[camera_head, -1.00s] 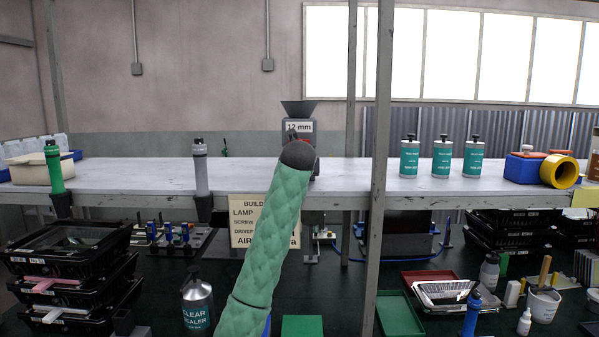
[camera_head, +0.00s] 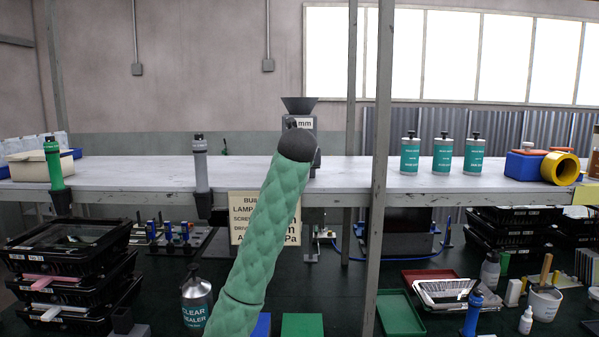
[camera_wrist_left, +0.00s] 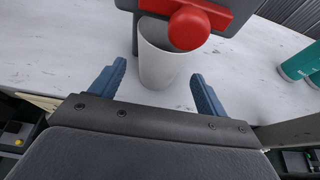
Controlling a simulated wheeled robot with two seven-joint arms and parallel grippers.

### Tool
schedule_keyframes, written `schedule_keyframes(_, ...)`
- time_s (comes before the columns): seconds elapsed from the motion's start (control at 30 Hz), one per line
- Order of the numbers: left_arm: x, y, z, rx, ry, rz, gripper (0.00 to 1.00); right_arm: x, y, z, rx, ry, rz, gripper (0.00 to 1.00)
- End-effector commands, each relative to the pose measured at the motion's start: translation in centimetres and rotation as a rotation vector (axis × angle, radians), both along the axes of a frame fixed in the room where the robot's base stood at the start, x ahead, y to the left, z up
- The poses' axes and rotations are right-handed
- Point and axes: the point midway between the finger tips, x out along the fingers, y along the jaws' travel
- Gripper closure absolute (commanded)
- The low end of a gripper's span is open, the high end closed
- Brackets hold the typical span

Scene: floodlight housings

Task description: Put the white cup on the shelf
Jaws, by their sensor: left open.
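The white cup (camera_wrist_left: 158,66) stands upright on the pale shelf top (camera_wrist_left: 70,55) in the left wrist view, under a red knob (camera_wrist_left: 189,27) on a grey machine that hides part of its rim. My left gripper (camera_wrist_left: 159,70) is open, with one blue finger on each side of the cup in the picture. Gaps show between both fingers and the cup. In the head view my green-sleeved arm reaches up to the grey machine with a hopper (camera_head: 299,115). The arm hides the cup and the gripper there. My right gripper is not in view.
The long shelf (camera_head: 350,172) has clear room left and right of the machine. A grey post (camera_head: 381,120) stands close right of my arm. Teal-labelled bottles (camera_head: 442,157) and a yellow tape roll (camera_head: 560,169) stand farther right; a grey tool (camera_head: 201,165) is at left.

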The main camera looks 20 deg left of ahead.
Motion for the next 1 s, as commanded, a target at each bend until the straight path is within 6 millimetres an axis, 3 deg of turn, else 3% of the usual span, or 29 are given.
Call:
schedule_keyframes(0.2, -3.4, -0.9, 1.3, 0.001, -0.003, 0.001, 0.24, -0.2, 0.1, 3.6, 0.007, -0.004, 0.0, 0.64)
schedule_keyframes(0.43, -5.4, -1.5, 2.3, 0.001, -0.001, 0.0, 0.24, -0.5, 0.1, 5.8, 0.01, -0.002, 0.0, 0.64)
schedule_keyframes(0.83, -5.7, -1.6, 2.5, 0.0, 0.0, 0.0, 0.24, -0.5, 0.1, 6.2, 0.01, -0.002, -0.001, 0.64)
schedule_keyframes(1.0, -5.7, -1.6, 3.2, 0.0, 0.0, 0.0, 0.24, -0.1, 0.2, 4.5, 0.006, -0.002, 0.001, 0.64)
